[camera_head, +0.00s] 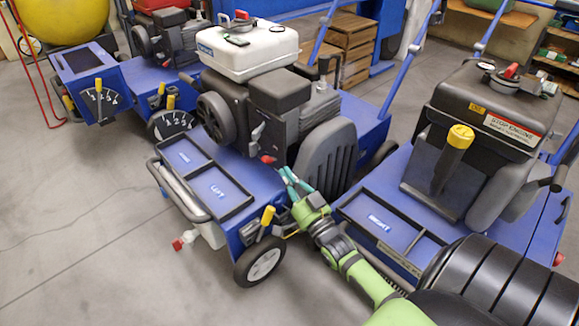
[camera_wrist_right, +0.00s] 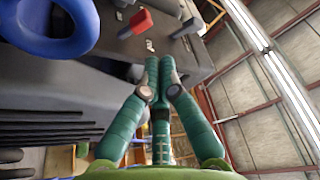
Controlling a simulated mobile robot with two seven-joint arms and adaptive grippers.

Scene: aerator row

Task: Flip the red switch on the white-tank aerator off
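The white-tank aerator stands in the middle of the head view, with its white tank (camera_head: 248,47) on top of a dark engine. A small red switch (camera_head: 267,159) sits low on the engine's front, above the blue deck. In the right wrist view a red switch part (camera_wrist_right: 140,21) shows on the dark housing. My right gripper (camera_head: 286,173) is just right of and slightly below the switch in the head view. In the right wrist view its teal fingers (camera_wrist_right: 160,62) meet at the tips, with nothing between them, apart from the red part. My left gripper is not in view.
A dark-tank aerator (camera_head: 489,105) stands close on the right, and another aerator (camera_head: 90,80) stands at the back left. A yellow-handled lever (camera_head: 266,218) rises near my right wrist. A blue ring (camera_wrist_right: 45,25) is near the fingers. Floor (camera_head: 70,230) at the left is clear.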

